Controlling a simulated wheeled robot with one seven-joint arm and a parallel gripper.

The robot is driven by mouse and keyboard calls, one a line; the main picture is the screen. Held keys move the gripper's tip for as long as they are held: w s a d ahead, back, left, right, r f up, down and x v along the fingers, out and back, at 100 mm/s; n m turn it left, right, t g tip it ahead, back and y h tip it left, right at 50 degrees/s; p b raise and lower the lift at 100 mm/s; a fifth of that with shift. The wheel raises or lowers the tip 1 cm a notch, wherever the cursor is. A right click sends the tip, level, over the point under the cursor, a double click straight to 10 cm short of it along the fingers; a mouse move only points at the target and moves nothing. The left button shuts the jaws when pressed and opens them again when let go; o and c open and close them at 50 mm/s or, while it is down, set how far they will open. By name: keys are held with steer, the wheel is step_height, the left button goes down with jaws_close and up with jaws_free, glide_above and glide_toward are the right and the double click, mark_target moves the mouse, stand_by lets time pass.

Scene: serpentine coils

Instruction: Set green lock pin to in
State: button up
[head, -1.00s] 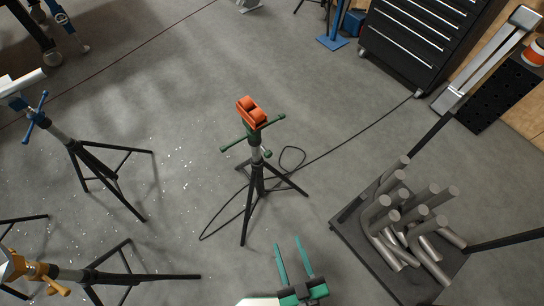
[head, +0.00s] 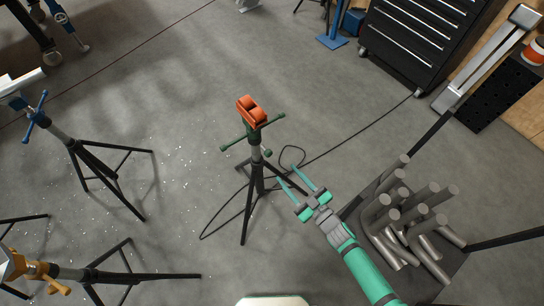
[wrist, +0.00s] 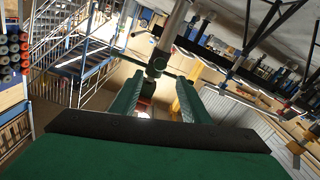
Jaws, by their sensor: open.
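The green-collared stand (head: 258,152) is a black tripod with a grey post and an orange roller head (head: 252,110). Green rods with knobbed ends stick out from its green collar (head: 253,135); I cannot tell which one is the lock pin or how it is set. In the wrist view the grey post (wrist: 172,25) and the green collar (wrist: 158,62) with side rods show just beyond my fingertips. My gripper (head: 288,171) is open and empty, right of the stand and pointing up-left toward it. In the wrist view my gripper (wrist: 158,80) has its two green fingers apart.
A dark cart (head: 345,222) with several grey bent pipes (head: 400,215) stands at right, close to my arm. A blue-handled stand (head: 75,145) and a yellow-handled stand (head: 75,273) are at left. A black cable (head: 215,225) lies on the floor.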

mark_target(270, 155)
steer(key=x, duration=1)
steer(key=shift+w, duration=0.1)
steer(key=shift+c, duration=0.7)
